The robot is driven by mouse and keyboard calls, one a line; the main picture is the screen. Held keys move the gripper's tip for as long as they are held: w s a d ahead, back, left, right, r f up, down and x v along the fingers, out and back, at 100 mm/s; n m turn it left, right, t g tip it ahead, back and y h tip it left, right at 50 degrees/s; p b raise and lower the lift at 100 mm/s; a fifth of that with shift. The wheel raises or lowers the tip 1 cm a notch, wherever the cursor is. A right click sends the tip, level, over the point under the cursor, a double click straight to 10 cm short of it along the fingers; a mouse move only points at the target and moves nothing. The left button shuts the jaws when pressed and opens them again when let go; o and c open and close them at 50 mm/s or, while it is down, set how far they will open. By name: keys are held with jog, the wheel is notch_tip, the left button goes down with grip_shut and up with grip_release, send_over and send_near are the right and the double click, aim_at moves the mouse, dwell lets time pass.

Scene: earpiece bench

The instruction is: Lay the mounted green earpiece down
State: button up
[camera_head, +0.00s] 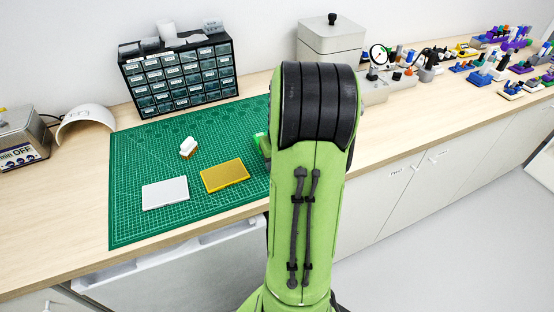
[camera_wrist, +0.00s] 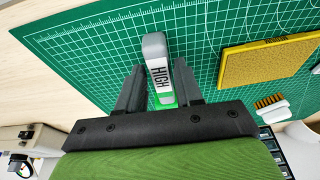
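A grey and white piece labelled HIGH (camera_wrist: 159,76) stands between the two fingers of my gripper (camera_wrist: 159,80) in the wrist view, over the green mat. Bits of bright green, which look like the green earpiece (camera_wrist: 167,100), show at its near end, close to my palm. In the head view only a green edge (camera_head: 262,144) shows beside my arm, which hides my gripper and most of the piece.
On the green cutting mat (camera_head: 136,222) lie a yellow pad (camera_head: 225,175), a white pad (camera_head: 165,193) and a small white brush with brown bristles (camera_head: 188,147). A drawer cabinet (camera_head: 180,77) stands behind. The mat's front left is clear.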

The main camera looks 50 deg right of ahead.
jog(key=o, duration=0.3)
jog(key=p+v, duration=0.4)
jog(key=v, duration=1.1)
jog(key=shift+r, duration=0.4)
